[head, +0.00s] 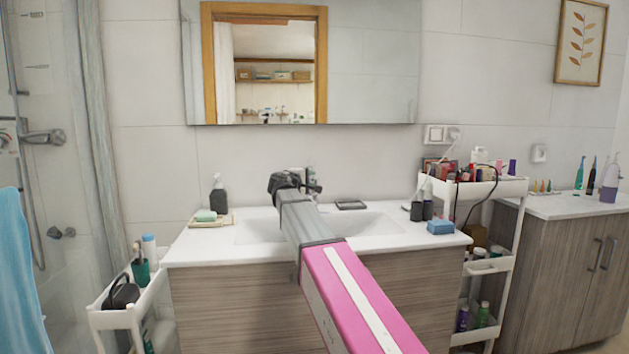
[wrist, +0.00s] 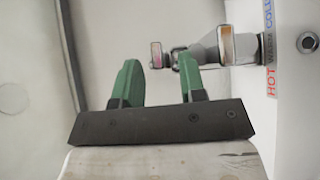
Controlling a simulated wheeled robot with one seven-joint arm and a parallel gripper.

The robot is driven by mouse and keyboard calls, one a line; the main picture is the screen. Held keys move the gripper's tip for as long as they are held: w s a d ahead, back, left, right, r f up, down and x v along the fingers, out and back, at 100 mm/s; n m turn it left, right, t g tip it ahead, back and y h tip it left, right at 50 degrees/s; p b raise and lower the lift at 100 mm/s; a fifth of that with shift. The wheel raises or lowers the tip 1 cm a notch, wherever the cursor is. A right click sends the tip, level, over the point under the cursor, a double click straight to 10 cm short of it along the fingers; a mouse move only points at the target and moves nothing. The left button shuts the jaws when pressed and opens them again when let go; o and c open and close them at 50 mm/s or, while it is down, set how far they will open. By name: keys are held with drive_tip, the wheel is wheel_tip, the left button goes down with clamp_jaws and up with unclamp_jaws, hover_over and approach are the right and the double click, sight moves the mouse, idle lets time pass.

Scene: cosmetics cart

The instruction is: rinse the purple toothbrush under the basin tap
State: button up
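My gripper (wrist: 160,78) is open in the wrist view, its two green fingers apart with nothing visible between them. The chrome basin tap (wrist: 211,50) is just beyond and to the right of the fingers; I cannot tell whether they touch. In the head view my arm reaches over the white basin (head: 372,222), with its dark end beside the tap (head: 313,182), partly hiding it; the fingers do not show clearly there. I cannot make out the purple toothbrush for certain. A green cup (head: 141,271) on the left cart holds slim upright items.
A soap dispenser (head: 219,194) and soap dish (head: 213,219) stand left of the basin. A blue box (head: 440,227) and dark bottles stand right of it. A full white cart (head: 512,187) and a right-hand counter (head: 555,207) lie beyond. The mirror (head: 375,70) hangs above.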

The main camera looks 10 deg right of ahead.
drive_tip(key=shift+x, duration=1.5)
clamp_jaws()
drive_tip(key=shift+w+r+n+g+y, duration=0.15)
drive_tip(key=shift+r+n+g+y, duration=0.25)
drive_tip(key=shift+r+n+g, duration=0.3)
drive_tip(key=shift+r, duration=0.1)
unclamp_jaws()
drive_tip(key=v, duration=1)
drive_tip(key=shift+s+a, duration=0.25)
drive_tip(key=shift+s, duration=0.1)
